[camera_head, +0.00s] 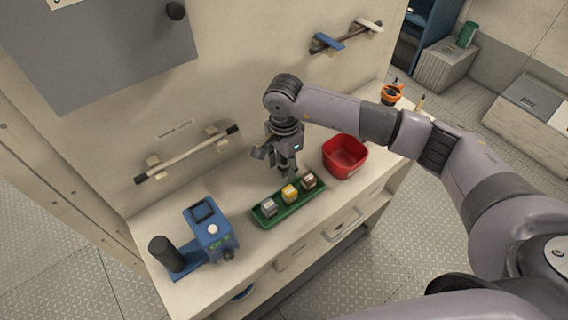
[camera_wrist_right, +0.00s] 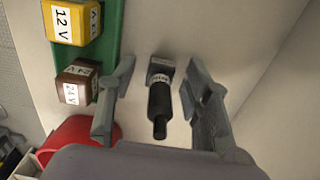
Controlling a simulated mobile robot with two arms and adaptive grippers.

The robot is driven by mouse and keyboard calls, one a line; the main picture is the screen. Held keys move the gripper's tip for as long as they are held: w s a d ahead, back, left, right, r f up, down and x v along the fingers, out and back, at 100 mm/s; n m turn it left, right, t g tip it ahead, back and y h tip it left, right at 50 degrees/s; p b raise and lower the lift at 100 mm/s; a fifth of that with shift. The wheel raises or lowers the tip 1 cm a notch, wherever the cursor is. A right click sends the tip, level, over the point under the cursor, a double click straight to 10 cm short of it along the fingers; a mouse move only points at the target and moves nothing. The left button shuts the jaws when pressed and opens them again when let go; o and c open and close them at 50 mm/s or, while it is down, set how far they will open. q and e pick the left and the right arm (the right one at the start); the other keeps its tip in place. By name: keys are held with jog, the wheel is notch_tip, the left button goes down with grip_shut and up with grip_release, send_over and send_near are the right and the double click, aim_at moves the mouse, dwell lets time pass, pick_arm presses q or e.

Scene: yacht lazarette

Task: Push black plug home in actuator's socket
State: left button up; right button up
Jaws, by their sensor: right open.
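The black plug (camera_wrist_right: 160,92) lies on the bench top in the right wrist view, with a pale label on its squarer end. My right gripper (camera_wrist_right: 162,72) is open, with one finger on each side of the plug and a gap on both sides. In the head view my right gripper (camera_head: 280,163) is low over the bench behind the green tray, and the plug cannot be made out there. The blue actuator (camera_head: 213,232), with a black cylinder (camera_head: 166,253) beside it, stands at the bench's left. Its socket is not clear. My left gripper is not in view.
A green tray (camera_head: 263,222) holds a grey, a yellow and a brown labelled block. A red bin (camera_head: 344,156) stands right of my gripper. An orange-and-black item (camera_head: 391,93) sits at the far end. A rail (camera_head: 187,155) is on the wall behind the bench.

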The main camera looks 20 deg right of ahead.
jog(key=shift+c, duration=0.2)
grip_shut()
dwell(0.5)
